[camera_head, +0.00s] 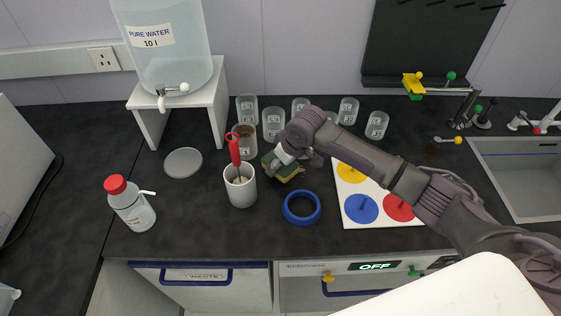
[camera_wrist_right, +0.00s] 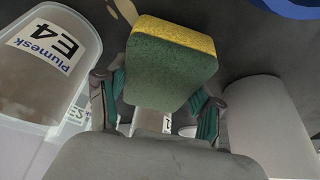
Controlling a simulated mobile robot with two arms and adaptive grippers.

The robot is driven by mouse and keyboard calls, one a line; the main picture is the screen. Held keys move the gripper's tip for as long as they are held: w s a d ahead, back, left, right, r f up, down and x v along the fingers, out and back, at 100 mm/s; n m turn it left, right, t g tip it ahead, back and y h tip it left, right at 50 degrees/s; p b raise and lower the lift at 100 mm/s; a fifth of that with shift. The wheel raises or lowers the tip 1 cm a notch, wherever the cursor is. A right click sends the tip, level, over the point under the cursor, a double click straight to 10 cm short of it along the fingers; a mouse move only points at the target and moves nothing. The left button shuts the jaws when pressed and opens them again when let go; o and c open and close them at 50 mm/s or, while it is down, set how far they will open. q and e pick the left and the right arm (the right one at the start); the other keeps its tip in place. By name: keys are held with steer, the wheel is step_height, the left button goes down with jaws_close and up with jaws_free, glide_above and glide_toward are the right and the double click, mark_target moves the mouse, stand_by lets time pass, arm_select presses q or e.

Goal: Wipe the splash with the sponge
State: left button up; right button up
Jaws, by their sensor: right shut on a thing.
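A green and yellow sponge (camera_head: 284,170) is at the middle of the dark counter, between the white cup and the clear jars. My right gripper (camera_head: 290,159) is shut on it from above. In the right wrist view the sponge (camera_wrist_right: 172,65) sits between the two fingers of the gripper (camera_wrist_right: 158,95), green face toward the camera and yellow edge beyond. A tan smear, which looks like the splash (camera_wrist_right: 124,9), shows on the dark surface beyond the sponge. I cannot tell whether the sponge touches the counter. My left gripper is not in view.
A white cup (camera_head: 241,190) with a red-handled tool stands close left of the sponge. A blue ring (camera_head: 301,208) lies in front, and labelled jars (camera_head: 273,123) stand behind. A board with coloured discs (camera_head: 384,217) is to the right. A bottle (camera_head: 133,207) stands left.

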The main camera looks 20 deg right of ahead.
steer(key=shift+f, duration=0.6)
